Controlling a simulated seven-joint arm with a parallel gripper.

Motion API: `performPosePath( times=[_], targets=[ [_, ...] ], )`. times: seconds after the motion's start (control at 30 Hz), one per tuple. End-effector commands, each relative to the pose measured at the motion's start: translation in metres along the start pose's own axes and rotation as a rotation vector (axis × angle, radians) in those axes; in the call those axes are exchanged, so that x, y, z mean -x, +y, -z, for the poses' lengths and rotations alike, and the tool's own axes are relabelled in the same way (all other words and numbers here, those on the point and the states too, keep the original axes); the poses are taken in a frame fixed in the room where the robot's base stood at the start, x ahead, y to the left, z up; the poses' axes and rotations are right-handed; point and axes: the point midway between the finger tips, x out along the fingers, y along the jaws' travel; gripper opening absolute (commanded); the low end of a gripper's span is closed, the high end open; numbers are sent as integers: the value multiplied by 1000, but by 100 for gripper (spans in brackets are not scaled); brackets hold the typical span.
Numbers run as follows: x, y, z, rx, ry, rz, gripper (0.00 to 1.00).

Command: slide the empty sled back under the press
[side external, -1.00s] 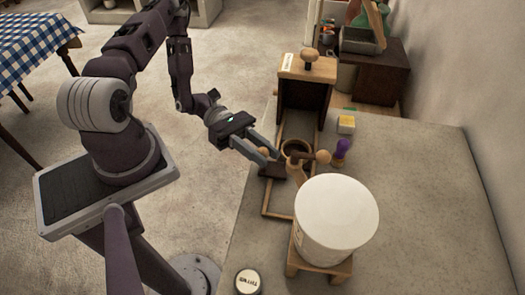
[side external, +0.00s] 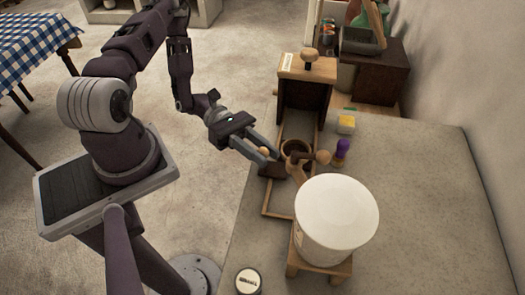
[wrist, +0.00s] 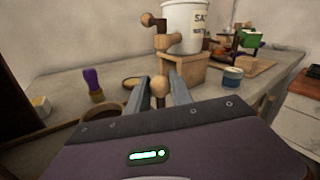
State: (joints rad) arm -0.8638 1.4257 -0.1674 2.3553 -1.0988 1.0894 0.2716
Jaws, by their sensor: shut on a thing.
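The sled (side external: 272,171) shows as a dark brown block on a pale wooden rail frame (side external: 266,206) on the counter. A round wooden knob (side external: 263,152) stands at its left side. My gripper (side external: 266,156) is shut on this knob; in the wrist view the knob (wrist: 160,86) sits between the two grey fingers. The press (side external: 305,92) is a tall wooden housing with a knob on top, at the far end of the rails. A round wooden ring (side external: 295,149) lies beside the sled, towards the press. The fingers hide part of the sled.
A white lidded tub (side external: 336,215) on a wooden stand (side external: 324,267) is close to the rails' near end. A wooden-headed tool (side external: 323,157) and a purple-handled brush (side external: 342,149) are to the right. A yellow block (side external: 346,124) lies behind. The counter's right side is clear.

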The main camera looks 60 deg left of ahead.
Motion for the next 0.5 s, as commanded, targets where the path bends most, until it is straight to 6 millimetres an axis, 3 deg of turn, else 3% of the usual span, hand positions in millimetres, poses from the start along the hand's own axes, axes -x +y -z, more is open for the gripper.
performPosePath(
  times=[0.23,0.5],
  targets=[
    [4,6,-1,-4,0,-2,0],
    [44,66,-11,-7,3,-4,0]
  ],
)
